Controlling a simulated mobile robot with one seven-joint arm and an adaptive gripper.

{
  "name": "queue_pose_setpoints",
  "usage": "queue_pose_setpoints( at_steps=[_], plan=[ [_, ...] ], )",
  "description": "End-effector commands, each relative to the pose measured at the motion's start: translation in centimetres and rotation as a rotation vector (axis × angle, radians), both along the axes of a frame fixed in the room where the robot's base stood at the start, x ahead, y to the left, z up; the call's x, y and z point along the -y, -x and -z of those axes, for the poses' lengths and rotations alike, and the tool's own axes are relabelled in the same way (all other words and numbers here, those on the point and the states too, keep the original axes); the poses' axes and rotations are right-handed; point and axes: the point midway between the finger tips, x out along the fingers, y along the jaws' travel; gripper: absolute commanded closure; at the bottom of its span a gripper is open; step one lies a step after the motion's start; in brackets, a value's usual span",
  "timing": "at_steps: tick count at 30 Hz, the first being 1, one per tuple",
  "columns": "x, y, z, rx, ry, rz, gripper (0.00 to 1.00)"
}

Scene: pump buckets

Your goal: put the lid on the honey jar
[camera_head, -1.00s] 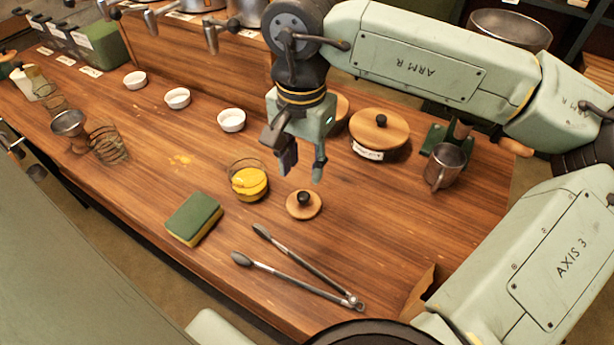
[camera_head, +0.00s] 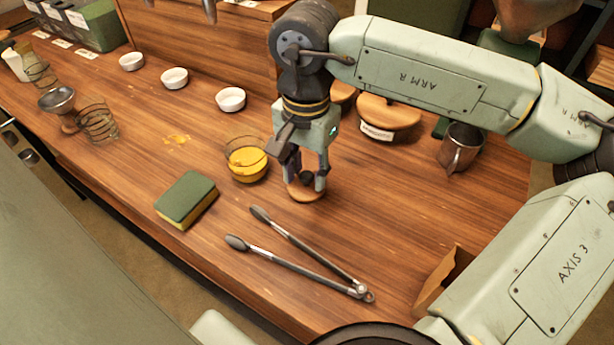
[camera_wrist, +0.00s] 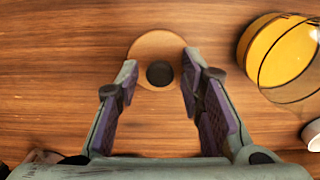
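The honey jar (camera_head: 246,164) is a clear round jar with yellow honey, standing uncovered on the table; it also shows at the right of the wrist view (camera_wrist: 280,50). The lid (camera_head: 306,193) is a round wooden disc with a dark knob, lying flat on the table to the right of the jar. In the wrist view the lid (camera_wrist: 149,46) has its knob midway between my fingertips. My gripper (camera_head: 305,178) points down over the lid, its fingers open on either side of the knob with a gap to each side (camera_wrist: 160,85).
Metal tongs (camera_head: 300,262) and a green and yellow sponge (camera_head: 186,199) lie nearer the front edge. A wooden-lidded pot (camera_head: 388,115) and a metal mug (camera_head: 459,148) stand at right. Several white bowls (camera_head: 231,99) stand farther back. A brown cardboard piece (camera_head: 437,285) sits at front right.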

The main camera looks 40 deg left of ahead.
Motion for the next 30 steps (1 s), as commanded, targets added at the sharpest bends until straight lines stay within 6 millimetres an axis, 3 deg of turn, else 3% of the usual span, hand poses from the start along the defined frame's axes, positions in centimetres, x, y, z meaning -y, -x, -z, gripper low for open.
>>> queue_pose_setpoints(
  at_steps=[3,14,30],
  plan=[
    [0.0,0.0,0.0,0.000,0.000,0.000,0.66],
    [0.0,0.0,0.0,0.000,0.000,0.000,0.90],
    [0.0,0.0,-1.5,0.000,-0.001,0.000,0.91]
  ],
)
